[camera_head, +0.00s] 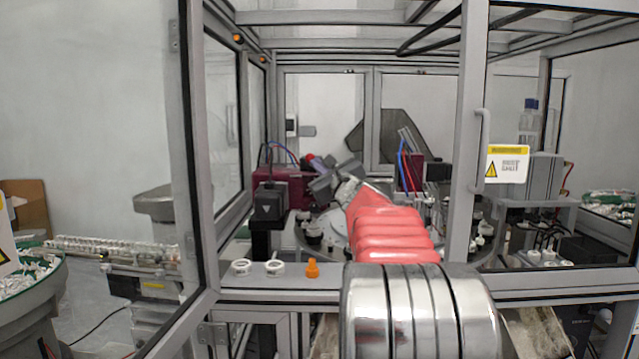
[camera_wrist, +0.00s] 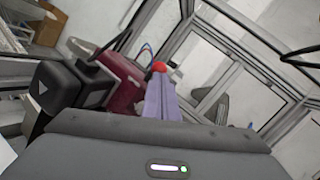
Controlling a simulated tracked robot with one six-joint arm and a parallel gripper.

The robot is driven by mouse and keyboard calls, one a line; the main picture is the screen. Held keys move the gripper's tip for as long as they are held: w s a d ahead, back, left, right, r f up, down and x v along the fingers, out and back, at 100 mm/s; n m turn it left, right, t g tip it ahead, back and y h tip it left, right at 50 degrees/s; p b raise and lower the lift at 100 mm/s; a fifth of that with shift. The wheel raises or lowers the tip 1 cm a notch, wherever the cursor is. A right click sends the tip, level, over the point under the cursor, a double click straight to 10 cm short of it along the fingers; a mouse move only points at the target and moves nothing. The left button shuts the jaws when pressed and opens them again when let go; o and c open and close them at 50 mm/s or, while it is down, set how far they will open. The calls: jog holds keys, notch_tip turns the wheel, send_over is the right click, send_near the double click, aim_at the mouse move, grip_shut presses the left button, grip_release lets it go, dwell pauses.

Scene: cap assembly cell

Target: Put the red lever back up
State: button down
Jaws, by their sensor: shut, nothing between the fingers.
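The red lever shows only as a small round red knob (camera_wrist: 158,67) in the wrist view, just beyond the tips of my gripper (camera_wrist: 161,82). In the head view the red knob (camera_head: 310,157) is small, beside the maroon block and right by my gripper (camera_head: 319,167). My gripper's lavender fingers are together and empty, pointing at the knob. I cannot tell whether they touch it. The lever's shaft is hidden behind the fingers, so its tilt cannot be seen.
A maroon unit (camera_head: 285,187) and a black block (camera_head: 269,205) stand left of my gripper. The cell's frame post (camera_head: 468,130) is at right.

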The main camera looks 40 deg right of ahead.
jog(key=shift+s+f, duration=0.1)
jog(key=d+v, duration=0.1)
jog(key=v, duration=1.2)
jog(key=shift+s, duration=0.1)
dwell(0.5)
jog(key=shift+f, duration=0.1)
